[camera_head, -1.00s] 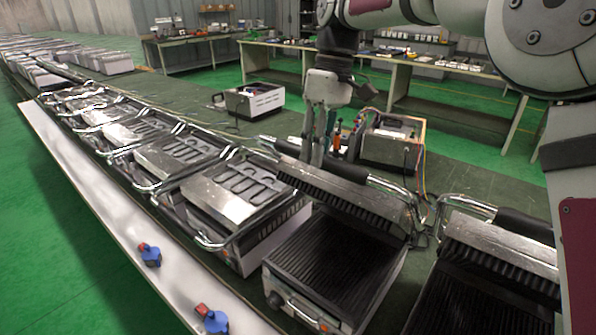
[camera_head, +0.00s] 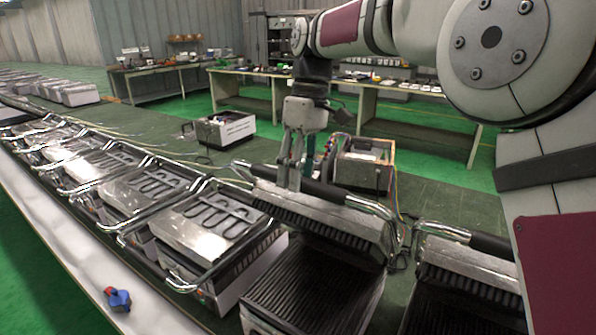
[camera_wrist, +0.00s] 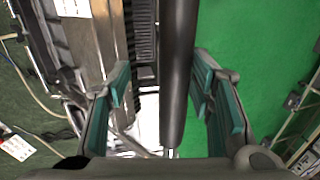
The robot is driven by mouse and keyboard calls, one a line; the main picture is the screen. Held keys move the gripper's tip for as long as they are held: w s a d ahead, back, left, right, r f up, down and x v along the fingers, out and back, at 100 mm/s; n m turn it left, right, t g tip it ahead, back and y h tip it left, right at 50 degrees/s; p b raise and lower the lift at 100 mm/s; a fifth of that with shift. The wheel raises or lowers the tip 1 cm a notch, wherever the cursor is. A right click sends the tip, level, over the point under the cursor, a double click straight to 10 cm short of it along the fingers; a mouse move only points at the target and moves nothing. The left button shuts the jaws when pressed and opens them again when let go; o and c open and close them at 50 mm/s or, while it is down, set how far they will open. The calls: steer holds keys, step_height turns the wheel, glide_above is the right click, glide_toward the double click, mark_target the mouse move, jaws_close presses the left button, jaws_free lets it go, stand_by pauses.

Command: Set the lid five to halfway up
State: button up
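A contact grill in front of me has its ribbed lid (camera_head: 330,223) raised and tilted back above its dark ribbed lower plate (camera_head: 315,285). A black bar handle (camera_head: 335,193) on chrome arms runs along the lid's upper edge. My gripper (camera_head: 288,184) is at the left part of this handle. In the wrist view my gripper (camera_wrist: 160,90) has its teal-padded fingers apart, with the black handle (camera_wrist: 178,75) between them, nearer the right finger. A gap shows on both sides of the handle. I see no number on the lid.
Another grill with a raised lid (camera_head: 470,270) stands close on the right. Several grills with lowered lids (camera_head: 208,220) line the bench to the left. A white-sided box (camera_head: 225,130) and a wired unit (camera_head: 365,160) stand behind. A blue-red knob (camera_head: 117,298) is at the front left.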

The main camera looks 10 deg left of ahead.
steer(key=shift+s+a+r, duration=0.1)
steer(key=shift+r, duration=0.15)
stand_by(0.3)
steer(key=v, duration=0.7)
steer(key=shift+r, duration=0.15)
steer(key=s+d+r+m+t, duration=0.1)
steer(key=s+d+m+t, duration=0.15)
steer(key=s+d, duration=0.45)
steer(key=s+d+r+m+t, duration=0.2)
steer(key=s+d+m, duration=0.2)
steer(key=d, duration=0.5)
steer(key=s+d+f+m+t, duration=0.1)
steer(key=s+d+f+m, duration=0.2)
steer(key=s+d+f, duration=0.3)
steer(key=s+d+f+m+t+h, duration=0.1)
steer(key=s+d+f+m, duration=0.3)
steer(key=s, duration=0.7)
step_height(320, 180, down, 2)
steer(key=shift+d+t, duration=0.45)
steer(key=shift+d, duration=0.7)
